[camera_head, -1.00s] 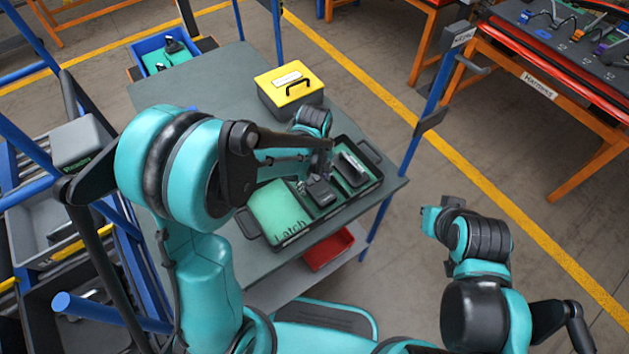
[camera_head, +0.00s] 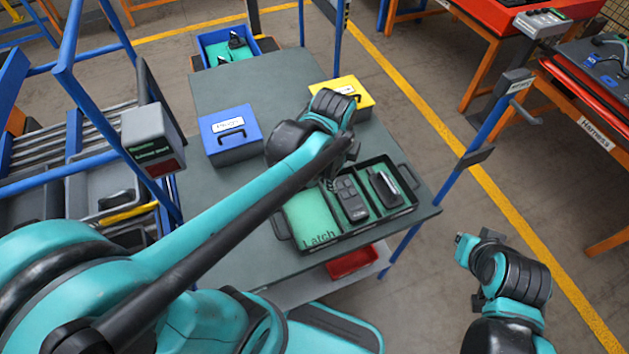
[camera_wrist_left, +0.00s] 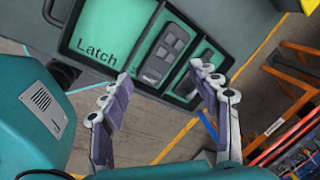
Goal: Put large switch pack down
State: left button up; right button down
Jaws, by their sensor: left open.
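The large switch pack (camera_head: 351,199), a dark block with several buttons, lies in the middle compartment of the black tray (camera_head: 344,241) with green lining. It also shows in the left wrist view (camera_wrist_left: 165,53). The tray's left compartment, marked "Latch", is empty; its right one holds a narrower dark device (camera_head: 384,188). My left gripper (camera_wrist_left: 160,72) is open and empty, its fingers apart from the pack. In the head view it is mostly hidden behind its own wrist, just beyond the pack. My right gripper (camera_head: 463,250) hangs right of the table; its fingers are unclear.
The tray stands on a grey table (camera_head: 262,185). A blue box (camera_head: 230,133) and a yellow box (camera_head: 356,92) stand behind it, with a blue bin (camera_head: 229,46) at the far end. A blue post (camera_head: 490,125) rises at the right. A red bin (camera_head: 352,263) sits below.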

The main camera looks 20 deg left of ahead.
pick_arm(q)
jog(key=s+a+r+n+t, duration=0.1)
jog(key=s+n, duration=0.3)
jog(key=n, duration=0.4)
jog(key=s+a+r+n+t, duration=0.1)
jog(key=s+a+n+t, duration=0.2)
jog(key=n, duration=0.6)
jog(key=shift+s+a+n+t, duration=0.3)
jog(key=shift+s+a+t, duration=0.1)
jog(key=shift+s, duration=0.05)
